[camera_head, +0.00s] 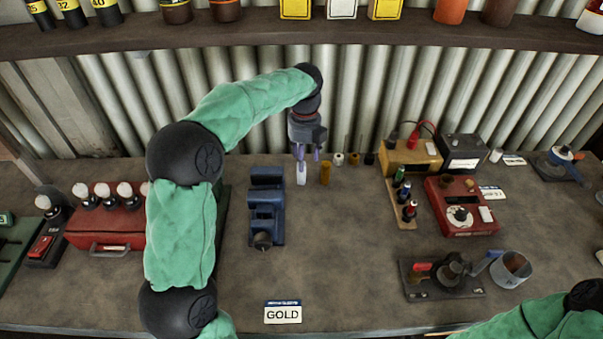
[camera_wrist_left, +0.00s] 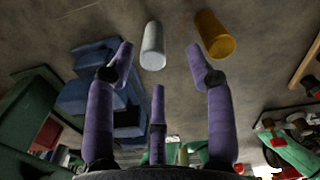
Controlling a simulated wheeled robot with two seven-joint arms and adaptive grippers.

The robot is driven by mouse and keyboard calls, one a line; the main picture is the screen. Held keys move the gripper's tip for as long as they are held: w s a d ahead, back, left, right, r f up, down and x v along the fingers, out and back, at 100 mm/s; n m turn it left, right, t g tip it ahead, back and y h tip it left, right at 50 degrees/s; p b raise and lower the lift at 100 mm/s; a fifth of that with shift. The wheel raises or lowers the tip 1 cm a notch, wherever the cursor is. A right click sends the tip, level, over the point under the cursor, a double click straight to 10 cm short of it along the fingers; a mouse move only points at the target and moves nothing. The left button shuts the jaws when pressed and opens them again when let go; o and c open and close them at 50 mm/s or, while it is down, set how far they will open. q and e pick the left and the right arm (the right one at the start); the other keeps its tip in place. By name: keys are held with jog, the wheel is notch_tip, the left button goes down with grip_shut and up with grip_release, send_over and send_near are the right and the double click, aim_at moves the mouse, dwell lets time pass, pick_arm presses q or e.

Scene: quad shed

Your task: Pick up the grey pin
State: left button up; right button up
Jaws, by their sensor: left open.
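The pale grey pin (camera_head: 301,174) stands upright on the workbench, just right of the blue vise. It also shows in the left wrist view (camera_wrist_left: 153,45), beyond the fingertips. My left gripper (camera_head: 307,152) hangs above and just behind the grey pin in the head view. In the wrist view its purple fingers (camera_wrist_left: 160,60) are spread open with nothing between them; the pin lies ahead, apart from them. A gold pin (camera_head: 325,173) stands just right of the grey pin, and it shows in the wrist view too (camera_wrist_left: 215,36). My right gripper is out of view.
The blue vise (camera_head: 266,205) stands close on the left. A small white pin (camera_head: 338,158), a second gold pin (camera_head: 354,159) and a dark pin (camera_head: 369,158) stand behind right. A GOLD card (camera_head: 283,312) lies in front. A shelf (camera_head: 330,30) crosses above. The bench middle is clear.

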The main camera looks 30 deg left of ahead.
aim_at(301, 175)
pick_arm(q)
notch_tip(301, 175, down, 3)
jog(key=shift+w+a+r+b, duration=0.1)
jog(key=shift+r+b, duration=0.05)
jog(key=shift+b, duration=0.2)
jog(key=f+b, duration=0.2)
jog(key=f, duration=0.1)
jog(key=f+b, duration=0.1)
jog(key=shift+s+a+f, duration=0.25)
jog(key=shift+s+f, duration=0.05)
jog(key=shift+f, duration=0.35)
jog(key=shift+r, duration=0.1)
jog(key=shift+c, duration=0.6)
grip_shut()
